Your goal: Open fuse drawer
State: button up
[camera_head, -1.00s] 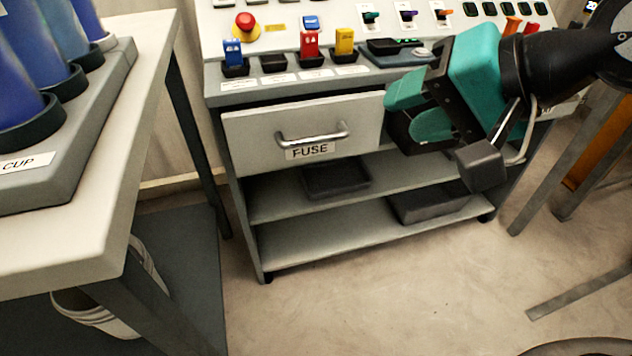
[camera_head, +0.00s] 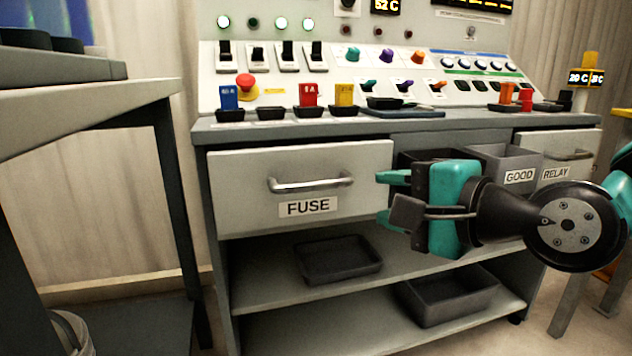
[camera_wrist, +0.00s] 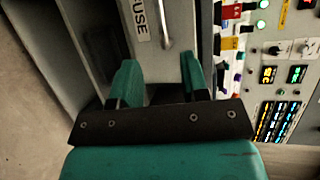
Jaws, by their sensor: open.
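The fuse drawer (camera_head: 240,165) is a light grey front under the console top, with a curved metal handle (camera_head: 310,183) and a FUSE label (camera_head: 307,207). It looks shut. My gripper (camera_head: 383,197) is open and empty, just right of the drawer's right edge, its fingers pointing left toward the handle but apart from it. In the wrist view the handle (camera_wrist: 165,30) lies beyond the open fingers (camera_wrist: 155,82), and the FUSE label (camera_wrist: 140,18) is beside it.
The console top holds blue, red and yellow fuses (camera_head: 308,94) and a red emergency button (camera_head: 245,83). Grey bins marked GOOD (camera_head: 519,177) and a RELAY drawer (camera_head: 556,172) are at right. Black trays (camera_head: 338,258) sit on shelves below. A table (camera_head: 90,95) stands at left.

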aim_at(318, 186)
jog(key=p+x, duration=1.4)
jog(key=p, duration=0.3)
jog(key=shift+r, duration=0.2)
jog(key=shift+w+a+f+p, duration=0.45)
jog(key=shift+w+a+p, duration=0.05)
jog(key=shift+w+p, duration=0.2)
jog(key=shift+s, duration=0.1)
grip_shut()
